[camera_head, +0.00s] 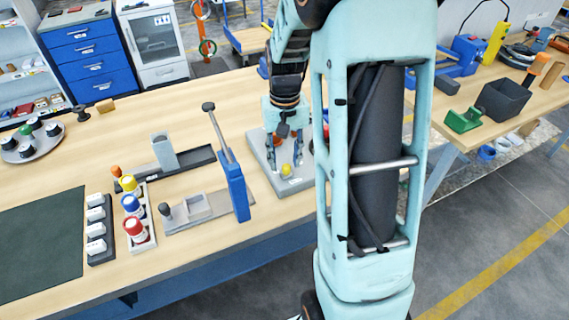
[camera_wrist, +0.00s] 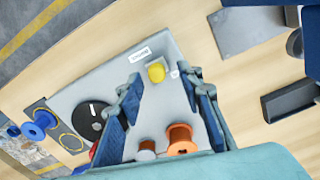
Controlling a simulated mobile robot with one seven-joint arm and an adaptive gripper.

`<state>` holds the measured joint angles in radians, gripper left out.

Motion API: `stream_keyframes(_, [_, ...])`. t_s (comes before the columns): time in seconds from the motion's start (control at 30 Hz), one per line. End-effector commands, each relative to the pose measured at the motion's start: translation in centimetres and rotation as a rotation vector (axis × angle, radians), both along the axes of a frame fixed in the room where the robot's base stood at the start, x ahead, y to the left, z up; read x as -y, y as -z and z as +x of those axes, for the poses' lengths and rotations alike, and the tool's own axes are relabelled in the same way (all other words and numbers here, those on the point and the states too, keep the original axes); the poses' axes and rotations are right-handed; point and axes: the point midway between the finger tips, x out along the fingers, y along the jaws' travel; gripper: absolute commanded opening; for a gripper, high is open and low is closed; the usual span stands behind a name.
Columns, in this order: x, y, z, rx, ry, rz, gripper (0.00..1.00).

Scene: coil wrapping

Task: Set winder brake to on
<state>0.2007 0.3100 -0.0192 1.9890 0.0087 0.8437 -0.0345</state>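The grey base plate of what looks like the winder (camera_head: 262,152) lies on the wooden bench under my gripper (camera_head: 284,164). In the wrist view the plate (camera_wrist: 90,88) carries a yellow knob (camera_wrist: 156,72), a black dial (camera_wrist: 92,120) with a white mark, an orange spool (camera_wrist: 181,138) and a smaller reddish-brown part beside it. A white label lies near the yellow knob; its text is unreadable. I cannot tell which control is the brake or its setting.
A blue upright lever device (camera_head: 236,186) stands on the bench just left of the plate. A blue spool (camera_wrist: 44,118) shows beyond the plate. My arm hides part of the bench's right end.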

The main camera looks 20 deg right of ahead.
Motion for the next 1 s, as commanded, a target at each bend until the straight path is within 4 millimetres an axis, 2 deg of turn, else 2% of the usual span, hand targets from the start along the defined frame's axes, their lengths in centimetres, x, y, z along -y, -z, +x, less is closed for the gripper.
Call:
stream_keyframes(0.03, [0.0,-1.3,0.2,0.007,0.000,-0.001,0.34])
stream_keyframes(0.2, [0.0,-5.0,0.1,0.006,-0.001,-0.001,0.34])
stream_keyframes(0.4, [-0.1,-8.2,0.1,0.004,-0.001,0.000,0.34])
stream_keyframes(0.6, [-0.1,-9.4,0.1,0.001,-0.001,0.001,0.34])
stream_keyframes(1.0, [-0.1,-9.4,0.0,0.000,-0.001,0.001,0.34])
